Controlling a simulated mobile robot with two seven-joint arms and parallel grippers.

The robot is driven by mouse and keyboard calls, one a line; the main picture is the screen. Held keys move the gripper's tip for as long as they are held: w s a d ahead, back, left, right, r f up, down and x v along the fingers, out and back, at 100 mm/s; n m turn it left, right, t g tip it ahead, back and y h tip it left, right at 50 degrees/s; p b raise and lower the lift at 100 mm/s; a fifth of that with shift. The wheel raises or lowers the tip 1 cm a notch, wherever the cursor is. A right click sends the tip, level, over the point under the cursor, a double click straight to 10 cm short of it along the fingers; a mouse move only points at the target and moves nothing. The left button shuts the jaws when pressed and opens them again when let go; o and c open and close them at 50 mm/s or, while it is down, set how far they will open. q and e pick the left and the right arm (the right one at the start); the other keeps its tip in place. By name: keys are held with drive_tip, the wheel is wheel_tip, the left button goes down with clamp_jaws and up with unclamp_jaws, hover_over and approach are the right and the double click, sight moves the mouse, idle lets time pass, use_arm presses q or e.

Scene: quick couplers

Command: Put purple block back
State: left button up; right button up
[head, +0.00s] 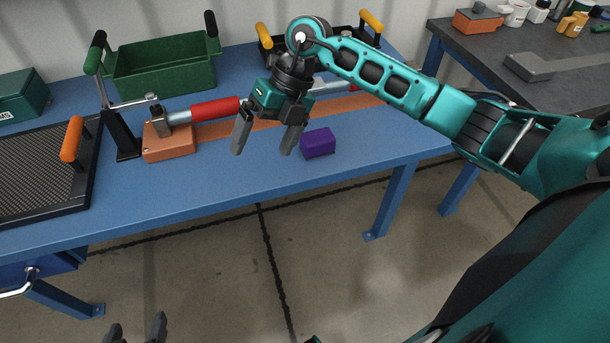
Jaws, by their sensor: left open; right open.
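The purple block (318,143) lies on the blue table (228,184), close to the front edge. My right gripper (262,150) hangs over the table with its fingers pointing down, just left of the purple block. It is open, with nothing seen between its fingers. The block looks apart from the right fingertip, though the exact height gap cannot be told. My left gripper (135,329) shows only its fingertips at the bottom left edge, in front of the table. It is open, and the rest of it is out of view.
An orange block (168,140) stands left of my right gripper, with a red cylinder (214,110) beside it on an orange strip. A black tray with an orange handle (72,139) is at left. A green crate (165,82) is behind. The front table edge is clear.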

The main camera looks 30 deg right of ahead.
drive_tip(key=s+a+r+m+t+y, duration=0.2)
drive_tip(key=a+r+m+t+y, duration=0.15)
drive_tip(key=a+y, duration=0.3)
drive_tip(key=s+a+r+m+t+y, duration=0.2)
drive_tip(key=a+m+t+y, duration=0.15)
drive_tip(key=a+y, duration=0.3)
drive_tip(key=d+f+m+t+h, duration=1)
drive_tip(key=m+h, duration=0.3)
drive_tip(key=m, duration=0.8)
drive_tip(key=s+d+f+m+g+h+p, duration=0.3)
drive_tip(key=s+f, duration=0.5)
drive_tip(key=s, duration=0.3)
drive_tip(key=m+g+h+p, duration=0.1)
drive_tip(key=m+g+p, duration=0.1)
drive_tip(key=shift+d+g, duration=0.2)
drive_tip(key=shift+g, duration=0.2)
